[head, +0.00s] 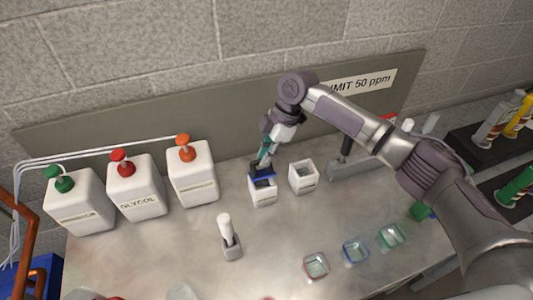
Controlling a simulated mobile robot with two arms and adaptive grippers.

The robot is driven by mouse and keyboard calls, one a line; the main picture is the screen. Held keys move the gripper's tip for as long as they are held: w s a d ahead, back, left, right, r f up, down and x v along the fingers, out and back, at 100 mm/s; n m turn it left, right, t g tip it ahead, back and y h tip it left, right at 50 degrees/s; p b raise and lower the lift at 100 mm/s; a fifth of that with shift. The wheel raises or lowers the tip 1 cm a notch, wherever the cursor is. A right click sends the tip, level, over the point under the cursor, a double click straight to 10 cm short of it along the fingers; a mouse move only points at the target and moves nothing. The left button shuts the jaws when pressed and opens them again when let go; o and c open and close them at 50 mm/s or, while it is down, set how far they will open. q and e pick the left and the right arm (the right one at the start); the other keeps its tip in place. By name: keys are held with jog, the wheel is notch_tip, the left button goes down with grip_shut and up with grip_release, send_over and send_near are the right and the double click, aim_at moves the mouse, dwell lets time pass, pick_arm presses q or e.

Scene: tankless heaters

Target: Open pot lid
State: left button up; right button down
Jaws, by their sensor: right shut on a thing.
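A small white square pot (263,192) stands on the grey bench near the wall. A dark blue lid (261,172) is at its top, slightly tilted. My right gripper (264,160) reaches down over this pot from the right and is shut on the lid. The fingers hide part of the lid, and I cannot tell whether it is fully clear of the rim. A second white square pot (303,178) stands open just to the right. My left gripper is not in view.
White jugs with green, red and orange caps, one a glycol jug (137,190), stand at left. A white-topped bottle (229,238) stands in front. Glass dishes with red (316,265), blue (355,250) and green (391,235) rims lie front right. The bench centre is clear.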

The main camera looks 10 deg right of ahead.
jog(key=shift+w, duration=0.15)
jog(key=c, duration=1.1)
grip_release()
jog(key=shift+c, duration=0.2)
jog(key=v, duration=1.2)
jog(key=shift+d, duration=0.1)
